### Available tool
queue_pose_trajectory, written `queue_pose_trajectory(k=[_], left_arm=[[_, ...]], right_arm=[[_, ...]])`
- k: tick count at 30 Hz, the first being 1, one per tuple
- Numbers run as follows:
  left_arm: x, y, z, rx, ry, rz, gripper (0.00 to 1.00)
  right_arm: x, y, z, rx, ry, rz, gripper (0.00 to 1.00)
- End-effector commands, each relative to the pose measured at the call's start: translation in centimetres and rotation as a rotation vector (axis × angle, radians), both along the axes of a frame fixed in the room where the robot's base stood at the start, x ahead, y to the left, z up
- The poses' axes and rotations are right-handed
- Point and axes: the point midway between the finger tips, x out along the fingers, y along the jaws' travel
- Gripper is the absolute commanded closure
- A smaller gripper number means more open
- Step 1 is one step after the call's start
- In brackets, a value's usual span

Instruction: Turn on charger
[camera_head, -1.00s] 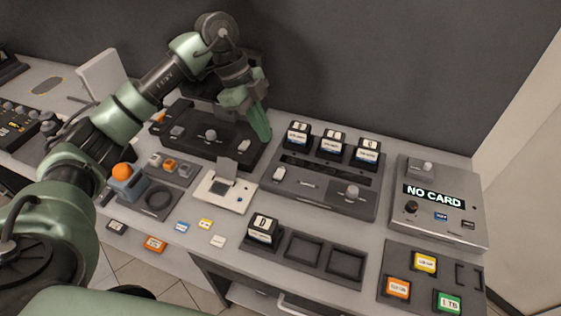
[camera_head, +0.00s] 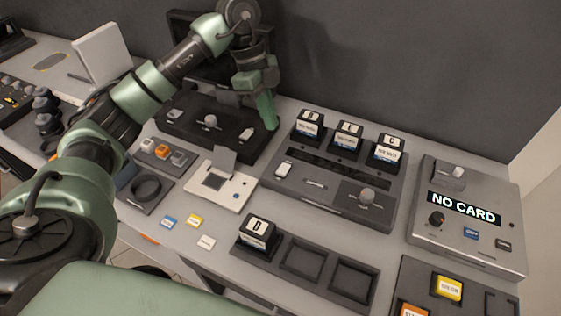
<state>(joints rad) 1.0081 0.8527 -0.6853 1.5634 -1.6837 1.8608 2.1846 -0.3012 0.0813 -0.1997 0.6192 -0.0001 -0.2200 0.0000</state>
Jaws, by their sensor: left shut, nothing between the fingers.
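The charger (camera_head: 318,205) is a dark grey unit on the bench in the head view. Several lettered batteries (camera_head: 348,138) stand in its back row. A small white switch (camera_head: 284,169) sits at its left end, and a round knob (camera_head: 367,196) at its right. It has a dark, unlit strip (camera_head: 335,171) below the batteries. My left gripper (camera_head: 271,125) is shut and empty, pointing down behind the charger's left end, between it and a black console; I cannot tell if it touches anything. My right gripper is not in view.
The black console (camera_head: 195,138) with a white switch (camera_head: 247,134) lies left of the charger. A battery marked D (camera_head: 258,231) stands in the front tray (camera_head: 320,286), whose other slots are empty. A grey card reader (camera_head: 455,240) reads "NO CARD". A wall rises behind.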

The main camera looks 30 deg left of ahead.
Motion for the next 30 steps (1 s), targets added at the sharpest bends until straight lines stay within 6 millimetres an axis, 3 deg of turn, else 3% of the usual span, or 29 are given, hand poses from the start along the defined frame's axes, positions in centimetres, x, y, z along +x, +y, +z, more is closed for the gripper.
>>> queue_pose_trajectory(k=[8,21,30], left_arm=[[-0.1,-0.4,-1.2,0.000,0.004,-0.001,1.00],[-0.4,-3.0,-9.5,-0.002,0.005,-0.001,1.00],[-0.8,-3.0,-13.1,-0.001,0.002,-0.001,1.00]], right_arm=[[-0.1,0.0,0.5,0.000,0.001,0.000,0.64],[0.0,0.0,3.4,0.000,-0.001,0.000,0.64],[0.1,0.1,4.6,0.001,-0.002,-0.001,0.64]])
